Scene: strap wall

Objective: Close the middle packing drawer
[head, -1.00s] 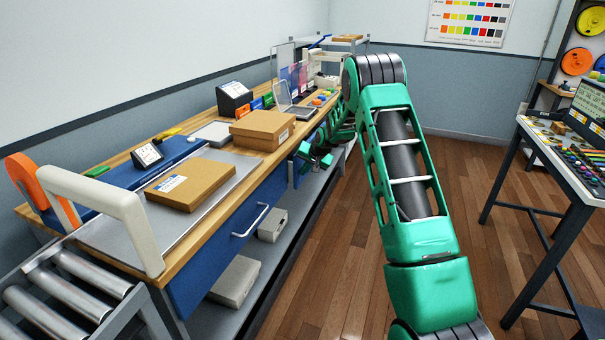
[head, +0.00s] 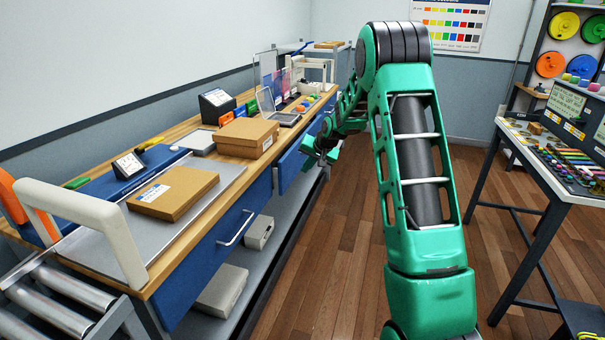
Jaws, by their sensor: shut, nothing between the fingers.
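The middle packing drawer (head: 290,168) is a blue drawer under the wooden bench top, beyond the near drawer. Its front stands out a little from the bench, so it looks partly open. My gripper (head: 322,154) is at the far end of my green arm, close to the drawer's front. It is shut and empty. My arm hides part of the drawer front and its handle. I cannot tell whether the fingers touch the drawer. The near blue drawer (head: 205,255), with a pale bar handle, looks flush with the bench.
Cardboard boxes (head: 247,136) and a laptop stand on the workbench. A lower shelf (head: 255,268) holds grey boxes. A roller conveyor (head: 55,310) is at the near left. A second table (head: 560,160) with pens stands at the right. The wooden floor between is clear.

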